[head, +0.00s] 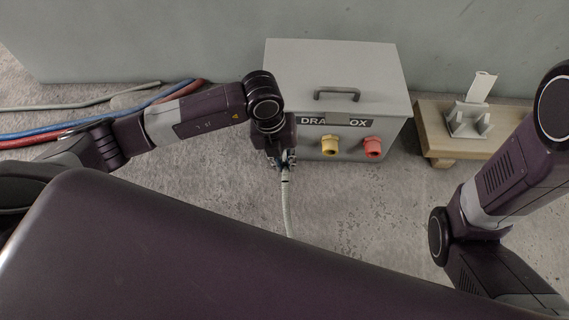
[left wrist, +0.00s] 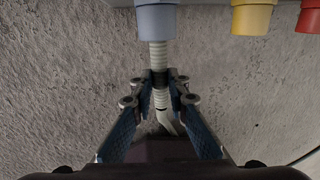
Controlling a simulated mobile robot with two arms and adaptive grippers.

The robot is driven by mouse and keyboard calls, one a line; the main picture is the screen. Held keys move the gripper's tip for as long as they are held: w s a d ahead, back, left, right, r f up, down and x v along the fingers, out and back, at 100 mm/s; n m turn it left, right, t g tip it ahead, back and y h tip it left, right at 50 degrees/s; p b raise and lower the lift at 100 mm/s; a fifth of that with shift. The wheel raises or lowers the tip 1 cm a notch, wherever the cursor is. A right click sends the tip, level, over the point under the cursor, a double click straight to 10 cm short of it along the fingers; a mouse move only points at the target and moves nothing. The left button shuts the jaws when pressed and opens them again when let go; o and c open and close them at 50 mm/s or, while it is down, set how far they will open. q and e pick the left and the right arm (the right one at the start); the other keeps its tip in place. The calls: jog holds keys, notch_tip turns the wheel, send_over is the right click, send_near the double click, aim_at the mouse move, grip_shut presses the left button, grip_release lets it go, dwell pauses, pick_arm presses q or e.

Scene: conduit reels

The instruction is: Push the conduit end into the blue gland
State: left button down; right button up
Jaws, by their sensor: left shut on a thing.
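The blue gland (left wrist: 156,18) sticks out at the top of the left wrist view, left of the yellow gland. In the head view my left arm hides it. The pale grey ribbed conduit (left wrist: 159,54) runs straight up to the gland's rim; its very end is hidden there, and I cannot tell how deep it sits. My left gripper (left wrist: 160,80) is shut around the conduit a short way below the gland. In the head view the left gripper (head: 284,161) is at the box front, with the conduit (head: 287,206) trailing from it. My right gripper is out of view.
The grey draw box (head: 333,77) has a handle on top and yellow (head: 330,146) and red (head: 373,147) glands on its front. A wooden stand (head: 434,130) carries a grey holder (head: 468,121). Several conduits (head: 85,125) lie on the floor at left.

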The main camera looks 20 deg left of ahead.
pick_arm(q)
jog(key=shift+w+a, duration=0.15)
jog(key=shift+w, duration=0.55)
jog(key=c, duration=1.8)
grip_release()
jog(key=shift+o, duration=0.2)
jog(key=o, duration=0.8)
jog(key=shift+o, duration=0.2)
jog(key=shift+s, duration=0.1)
